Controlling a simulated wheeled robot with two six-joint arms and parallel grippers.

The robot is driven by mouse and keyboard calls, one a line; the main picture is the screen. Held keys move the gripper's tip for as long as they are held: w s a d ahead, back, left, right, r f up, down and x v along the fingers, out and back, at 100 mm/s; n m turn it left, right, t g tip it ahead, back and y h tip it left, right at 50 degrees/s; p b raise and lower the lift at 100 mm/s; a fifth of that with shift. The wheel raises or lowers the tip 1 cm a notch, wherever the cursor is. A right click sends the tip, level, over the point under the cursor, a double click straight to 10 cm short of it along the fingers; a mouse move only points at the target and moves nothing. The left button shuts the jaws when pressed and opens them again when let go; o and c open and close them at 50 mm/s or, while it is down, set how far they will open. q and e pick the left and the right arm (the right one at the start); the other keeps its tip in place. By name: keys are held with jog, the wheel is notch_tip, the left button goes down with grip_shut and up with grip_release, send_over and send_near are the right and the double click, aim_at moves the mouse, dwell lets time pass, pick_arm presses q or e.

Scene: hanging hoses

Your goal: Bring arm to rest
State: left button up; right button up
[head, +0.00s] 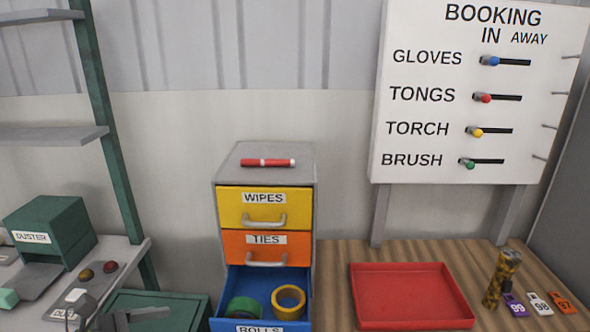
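A grey jaw-like part (118,319) at the bottom left edge looks like my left gripper. It is cut off by the frame, so I cannot tell whether it is open or shut. It shows in front of the left bench and beside a green box. My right gripper is not in the head view. The drawer cabinet (222,218) stands in the middle, with a red marker (267,163) lying on top. Its blue ROLLS drawer (304,297) is pulled out and holds a green tape roll (243,309) and a yellow tape roll (288,302).
A red tray (412,296) lies on the wooden bench (333,262). A mottled yellow-black cylinder (501,279) and numbered tags (540,304) are to its right. The booking board (480,90) stands behind. A green DUSTER box (50,236) and green shelf post (110,130) are at left.

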pick_arm(q)
jog(key=a+r+n+t+y, duration=0.2)
jog(key=r+n+t, duration=0.4)
jog(key=n, duration=0.4)
jog(key=a+r+n+t+y, duration=0.1)
jog(key=a+r+n+t, duration=0.25)
jog(key=n+t, duration=0.45)
jog(key=s+a+f+n+g+y, duration=0.3)
jog(key=a+f+n+y, duration=0.3)
jog(key=n, duration=0.5)
jog(key=s+a+f+n+g+y, duration=0.25)
jog(key=f+n+y, duration=0.45)
jog(key=n, duration=0.4)
jog(key=s+d+f+n+g+h, duration=0.2)
jog(key=s+d+f+n+g, duration=0.15)
jog(key=s+f+g, duration=0.35)
jog(key=s+d+f+n+g+h, duration=0.1)
jog(key=s+d+f+n+g, duration=0.25)
jog(key=s+f+g, duration=0.45)
notch_tip(320, 180, down, 26)
jog(key=s+a+t, duration=0.1)
jog(key=s+a, duration=0.1)
jog(key=s+d+f+g+h, duration=0.1)
jog(key=s+f, duration=1.3)
jog(key=shift+s+d, duration=0.15)
jog(key=shift+s, duration=0.15)
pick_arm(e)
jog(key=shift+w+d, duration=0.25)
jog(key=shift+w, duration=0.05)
